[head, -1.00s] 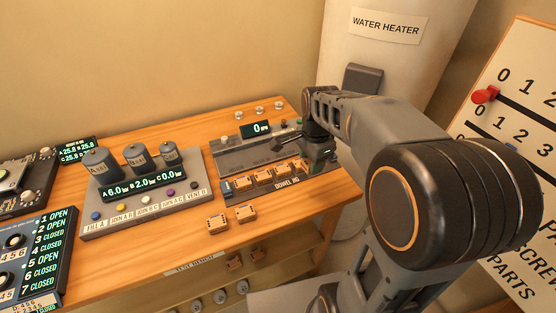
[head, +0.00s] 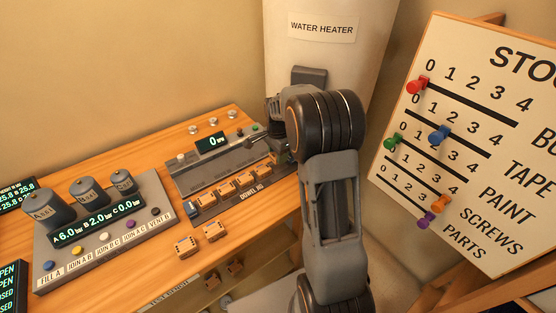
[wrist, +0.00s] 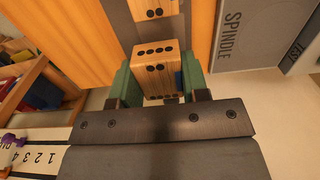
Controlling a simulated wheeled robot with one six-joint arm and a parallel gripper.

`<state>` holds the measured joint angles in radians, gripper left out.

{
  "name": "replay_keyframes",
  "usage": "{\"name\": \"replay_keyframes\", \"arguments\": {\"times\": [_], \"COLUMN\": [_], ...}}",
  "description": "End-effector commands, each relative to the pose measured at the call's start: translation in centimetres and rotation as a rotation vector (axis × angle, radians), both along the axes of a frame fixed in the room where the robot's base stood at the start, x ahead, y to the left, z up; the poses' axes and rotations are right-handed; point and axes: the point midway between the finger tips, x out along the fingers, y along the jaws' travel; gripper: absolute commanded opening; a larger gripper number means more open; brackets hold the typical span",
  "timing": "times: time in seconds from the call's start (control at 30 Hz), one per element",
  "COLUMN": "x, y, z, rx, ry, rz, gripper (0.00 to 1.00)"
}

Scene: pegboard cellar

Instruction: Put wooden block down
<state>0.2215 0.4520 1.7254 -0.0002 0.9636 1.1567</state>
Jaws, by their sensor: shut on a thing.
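In the wrist view, my gripper (wrist: 157,72) is shut on a wooden block (wrist: 155,55) with dark round holes, held between its two green fingers. A blue patch shows at the block's right side. Another holed block (wrist: 155,8) lies just beyond it on a dark grey strip. In the head view, my arm hides most of my gripper and the held block, at the right end of the dowel jig (head: 250,193). I cannot tell whether the held block touches the jig. A row of several wooden blocks (head: 225,189) sits along the jig.
Two more blocks, one left (head: 186,246) and one right (head: 213,231), lie on the bench in front of the jig. A control panel with cylinders (head: 105,235) stands at left. The water heater (head: 330,60) and the stock board (head: 460,150) stand behind and to the right.

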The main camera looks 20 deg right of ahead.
Motion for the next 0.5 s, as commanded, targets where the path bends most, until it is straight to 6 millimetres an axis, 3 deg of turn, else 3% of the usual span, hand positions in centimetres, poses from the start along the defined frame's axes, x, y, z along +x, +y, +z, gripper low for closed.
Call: {"name": "replay_keyframes", "arguments": {"times": [0.17,0.37,0.5], "x": [0.5,0.4,0.5], "y": [-0.4,-0.3,-0.3], "z": [-1.0,-3.5,-3.7], "rx": [0.000,0.001,0.000], "ry": [0.003,0.002,0.000], "rz": [0.000,0.000,0.000], "gripper": [0.15,0.15,0.15]}}
